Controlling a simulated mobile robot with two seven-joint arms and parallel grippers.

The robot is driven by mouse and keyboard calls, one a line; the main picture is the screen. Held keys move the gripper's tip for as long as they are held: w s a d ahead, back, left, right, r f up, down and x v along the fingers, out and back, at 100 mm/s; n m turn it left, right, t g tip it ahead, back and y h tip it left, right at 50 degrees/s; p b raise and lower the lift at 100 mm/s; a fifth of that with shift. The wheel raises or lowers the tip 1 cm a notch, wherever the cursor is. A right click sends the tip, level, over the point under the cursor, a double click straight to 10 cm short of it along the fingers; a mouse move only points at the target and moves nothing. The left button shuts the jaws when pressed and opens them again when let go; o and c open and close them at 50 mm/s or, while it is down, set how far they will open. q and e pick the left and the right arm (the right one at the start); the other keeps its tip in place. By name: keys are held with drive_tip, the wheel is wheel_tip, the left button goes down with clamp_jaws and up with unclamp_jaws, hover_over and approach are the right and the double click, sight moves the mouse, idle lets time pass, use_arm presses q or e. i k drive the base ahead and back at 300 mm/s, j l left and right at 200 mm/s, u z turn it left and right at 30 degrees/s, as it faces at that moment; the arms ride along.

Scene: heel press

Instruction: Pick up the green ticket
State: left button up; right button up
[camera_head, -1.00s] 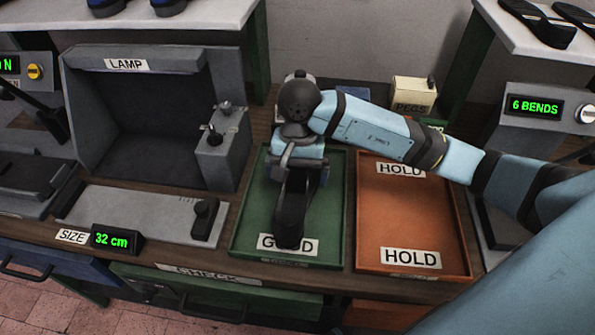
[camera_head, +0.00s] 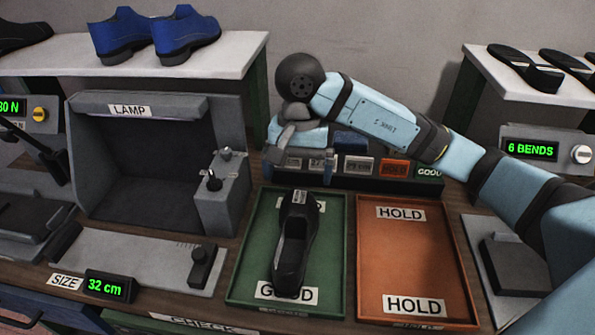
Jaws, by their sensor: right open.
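A dark ticket rack (camera_head: 340,181) stands behind the trays with a row of labels. A green GOOD label (camera_head: 430,173) is at its right end, beside an orange HOLD label (camera_head: 394,168). My right gripper (camera_head: 277,152) is open and points down at the rack's left end, left of the green label. Its fingertips are hard to see. A black shoe (camera_head: 292,255) lies in the green GOOD tray (camera_head: 333,240), with a small white tag on it. My left gripper is not in view.
An orange HOLD tray (camera_head: 405,255) is empty, right of the green one. The grey LAMP box (camera_head: 155,150) and SIZE gauge (camera_head: 130,245) stand to the left. Blue shoes (camera_head: 185,35) are on the back left shelf.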

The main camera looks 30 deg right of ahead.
sight(421, 171)
drive_tip(key=k+j, duration=0.65)
drive_tip(key=k, duration=0.25)
